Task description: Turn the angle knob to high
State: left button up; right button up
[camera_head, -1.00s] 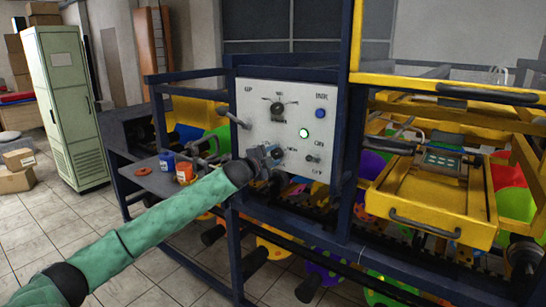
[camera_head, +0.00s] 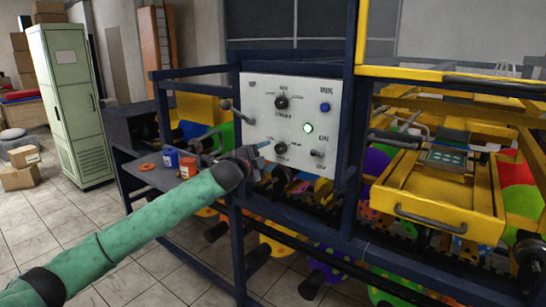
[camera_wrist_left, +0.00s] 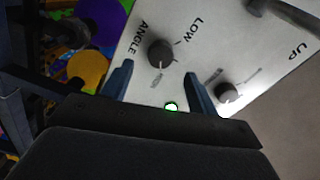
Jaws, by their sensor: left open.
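The angle knob (camera_head: 281,148) is the lower dark round knob on the white control panel (camera_head: 262,128). In the left wrist view the angle knob (camera_wrist_left: 160,53) sits beside the words ANGLE and LOW; its exact pointer setting is hard to read. My left gripper (camera_head: 264,153) is just left of and in front of the angle knob in the head view. In the left wrist view its two fingers (camera_wrist_left: 160,84) are spread, with nothing held between them; the angle knob shows beyond the gap, apart from the fingers. My right gripper is not in view.
The panel also has an upper knob (camera_head: 281,102), a green light (camera_head: 308,128), a blue button (camera_head: 325,107), a toggle switch (camera_head: 318,153) and a side lever (camera_head: 230,110). A yellow tray (camera_head: 435,205) is at the right. Ink jars (camera_head: 187,167) stand on the left shelf.

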pick_arm(q)
jog(key=shift+v, duration=1.05)
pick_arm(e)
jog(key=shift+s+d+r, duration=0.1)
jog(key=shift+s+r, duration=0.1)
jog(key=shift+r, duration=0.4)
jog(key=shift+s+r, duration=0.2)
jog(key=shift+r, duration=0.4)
pick_arm(q)
jog(key=a+f+n+y, duration=0.2)
jog(key=a+n+y, duration=0.1)
jog(key=n+y, duration=0.2)
jog(key=s+a+r+n+y, duration=0.2)
jog(key=s+r+n+y, duration=0.25)
jog(key=s, duration=0.55)
jog(key=s+a+f+n+g, duration=0.3)
jog(key=s+f+n+g, duration=0.1)
jog(key=s+f, duration=1.25)
jog(key=s+a+f+n+g, duration=0.4)
jog(key=s+f+n, duration=0.1)
jog(key=s+f, duration=1.15)
jog(key=s+f+n+g, duration=0.1)
jog(key=s+f+g, duration=0.4)
jog(key=s+f, duration=1.2)
jog(key=s, duration=0.4)
jog(key=shift+d+f, duration=0.3)
jog(key=shift+f, duration=0.1)
